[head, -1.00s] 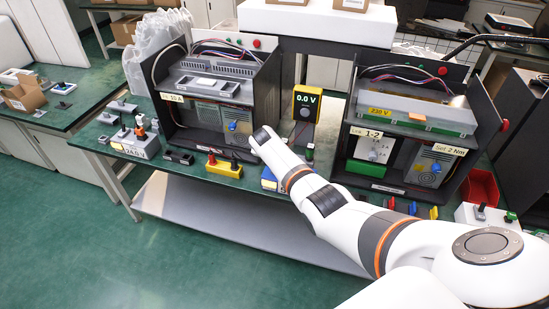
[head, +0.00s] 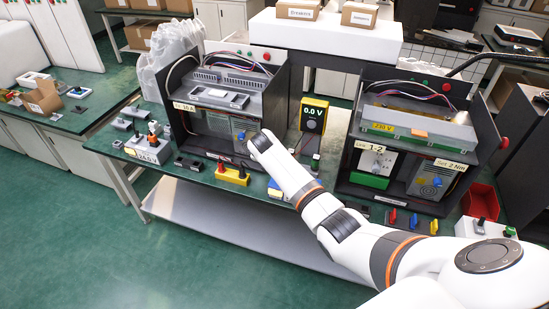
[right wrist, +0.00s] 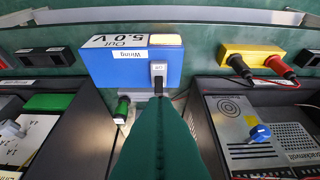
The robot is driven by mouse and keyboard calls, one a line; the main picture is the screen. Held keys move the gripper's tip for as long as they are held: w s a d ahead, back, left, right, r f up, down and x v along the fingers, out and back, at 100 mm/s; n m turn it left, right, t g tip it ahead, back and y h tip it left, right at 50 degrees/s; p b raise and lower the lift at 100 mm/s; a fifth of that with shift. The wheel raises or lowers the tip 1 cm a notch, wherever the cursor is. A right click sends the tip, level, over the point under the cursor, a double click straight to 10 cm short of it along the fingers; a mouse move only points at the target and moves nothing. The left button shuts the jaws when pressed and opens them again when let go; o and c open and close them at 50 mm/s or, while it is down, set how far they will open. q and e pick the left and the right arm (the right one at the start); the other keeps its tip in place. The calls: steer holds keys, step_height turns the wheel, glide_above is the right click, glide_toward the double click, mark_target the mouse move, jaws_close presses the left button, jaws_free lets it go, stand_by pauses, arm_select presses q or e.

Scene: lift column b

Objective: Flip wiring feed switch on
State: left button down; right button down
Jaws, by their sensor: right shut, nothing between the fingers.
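The wiring feed is a blue box (right wrist: 135,66) with a "Wiring" label and an "Out 5.0 V" panel, upside down in the right wrist view. A small grey switch (right wrist: 158,72) stands on its face; the tiny marking on it is too small to read surely. My right gripper (right wrist: 160,102) shows as dark green shut fingers, empty, their tips just below the switch in the picture. I cannot tell whether they touch it. In the head view the blue box (head: 274,188) is partly hidden by my right arm, and the right gripper is hidden. My left gripper is out of view.
A yellow box (right wrist: 250,62) with red and black plugs lies beside the blue box. Two dark open-front housings (head: 225,115) (head: 420,140) flank it, with a yellow 0.0 V meter (head: 313,114) between them. Coloured switches (head: 413,221) stand at the right front edge.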

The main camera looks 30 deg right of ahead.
steer(key=v, duration=0.3)
steer(key=shift+r, duration=0.4)
steer(key=shift+d, duration=0.1)
steer(key=shift+f, duration=0.1)
